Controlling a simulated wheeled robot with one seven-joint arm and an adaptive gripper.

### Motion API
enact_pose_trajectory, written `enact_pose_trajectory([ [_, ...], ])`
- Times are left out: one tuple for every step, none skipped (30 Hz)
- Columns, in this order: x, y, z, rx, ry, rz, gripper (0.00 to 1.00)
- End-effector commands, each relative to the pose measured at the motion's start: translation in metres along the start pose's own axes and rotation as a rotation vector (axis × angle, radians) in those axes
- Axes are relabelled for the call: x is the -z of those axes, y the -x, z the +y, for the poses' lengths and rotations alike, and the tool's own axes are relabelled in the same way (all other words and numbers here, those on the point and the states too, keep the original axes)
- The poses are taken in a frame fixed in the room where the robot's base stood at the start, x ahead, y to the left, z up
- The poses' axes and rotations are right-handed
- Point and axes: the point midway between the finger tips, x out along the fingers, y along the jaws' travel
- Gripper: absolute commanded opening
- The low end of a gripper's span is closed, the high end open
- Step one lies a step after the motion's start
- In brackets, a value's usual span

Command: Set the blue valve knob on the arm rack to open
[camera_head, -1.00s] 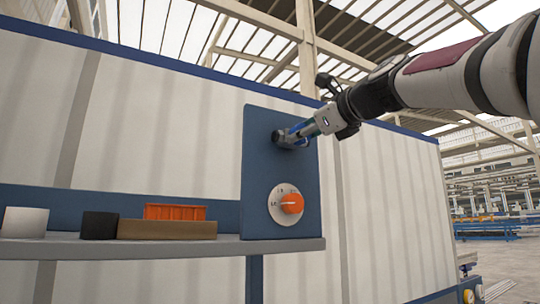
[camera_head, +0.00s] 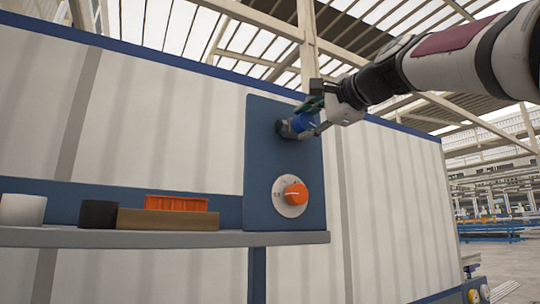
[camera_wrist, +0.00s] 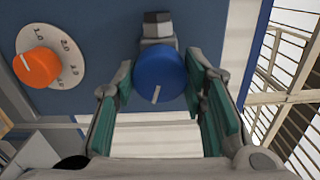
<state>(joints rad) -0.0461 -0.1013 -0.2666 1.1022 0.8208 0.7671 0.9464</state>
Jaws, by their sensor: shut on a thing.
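The blue valve knob (camera_wrist: 158,74) sits on a grey valve stem (camera_wrist: 157,25) on the dark blue panel (camera_head: 260,170). A white mark on its face points down in the wrist view. My gripper (camera_wrist: 160,80) is shut on the knob, with a teal-padded finger on each side. In the head view the knob (camera_head: 302,122) is partly hidden by the fingers of my gripper (camera_head: 308,121), which reaches in from the upper right.
An orange knob (camera_head: 295,193) on a white dial (camera_head: 282,204) is lower on the panel. An orange bin (camera_head: 177,203), a brown block (camera_head: 167,219), a black cylinder (camera_head: 98,214) and a white cylinder (camera_head: 22,210) stand on the grey shelf (camera_head: 60,237).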

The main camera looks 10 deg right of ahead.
Motion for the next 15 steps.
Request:
enact_pose_trajectory([
  [-0.0004, -0.0012, 0.0014, -0.001, 0.039, -0.002, 0.11],
  [-0.0003, -0.0012, 0.0014, -0.001, 0.064, -0.002, 0.11],
  [-0.0003, -0.0013, 0.0015, -0.001, 0.094, -0.002, 0.11],
  [-0.0003, -0.0013, 0.0015, -0.001, 0.115, -0.002, 0.11],
  [-0.0003, -0.0013, 0.0015, -0.001, 0.137, -0.002, 0.11],
  [-0.0004, -0.0012, 0.0014, -0.001, 0.164, -0.002, 0.11],
  [-0.0004, -0.0012, 0.0013, -0.001, 0.182, -0.002, 0.11],
  [-0.0005, -0.0011, 0.0013, -0.001, 0.2, -0.002, 0.11],
  [-0.0006, -0.0011, 0.0013, -0.001, 0.221, -0.002, 0.11],
  [-0.0006, -0.001, 0.0013, -0.001, 0.237, -0.003, 0.11],
  [-0.0006, -0.001, 0.0013, -0.001, 0.25, -0.003, 0.11],
  [-0.0006, -0.001, 0.0014, -0.002, 0.267, -0.003, 0.11],
  [-0.0007, -0.001, 0.0015, -0.002, 0.278, -0.003, 0.11],
  [-0.0006, -0.001, 0.0015, -0.002, 0.288, -0.003, 0.11],
  [-0.0006, -0.001, 0.0016, -0.002, 0.3, -0.003, 0.11],
])
